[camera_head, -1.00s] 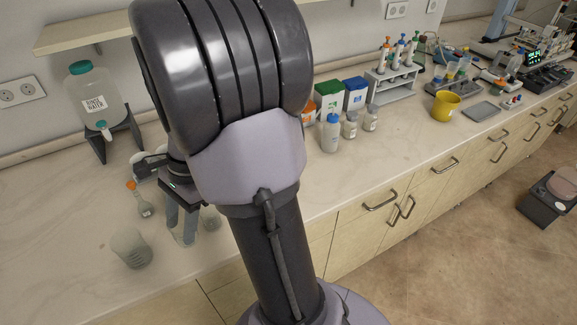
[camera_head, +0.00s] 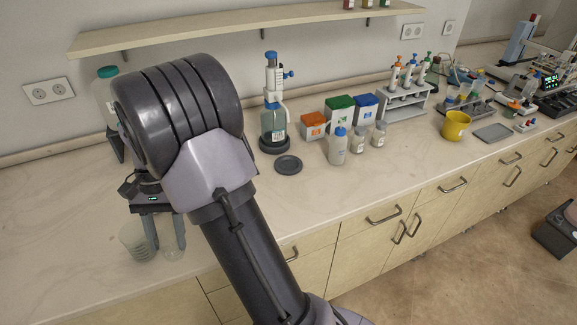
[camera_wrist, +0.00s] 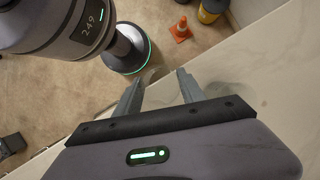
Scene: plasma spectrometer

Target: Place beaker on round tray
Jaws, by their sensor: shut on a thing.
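A clear glass beaker (camera_head: 173,254) shows faintly between the lower ends of my gripper's fingers (camera_head: 167,245) in the head view. My gripper is shut on it, pointing down above the left part of the counter. In the wrist view the glass (camera_wrist: 154,75) is barely visible between the two fingers (camera_wrist: 158,82). I cannot tell its height above the counter. The dark grey round tray (camera_head: 288,165) lies flat and empty on the counter, to the right of my arm, in front of the dispenser bottle.
A larger frosted beaker (camera_head: 134,241) stands just left of my gripper. The dispenser bottle (camera_head: 274,122) is behind the round tray. A blue-capped bottle (camera_head: 338,148), small bottles and coloured boxes (camera_head: 341,112) stand to its right. The counter (camera_head: 270,205) in front of the tray is clear.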

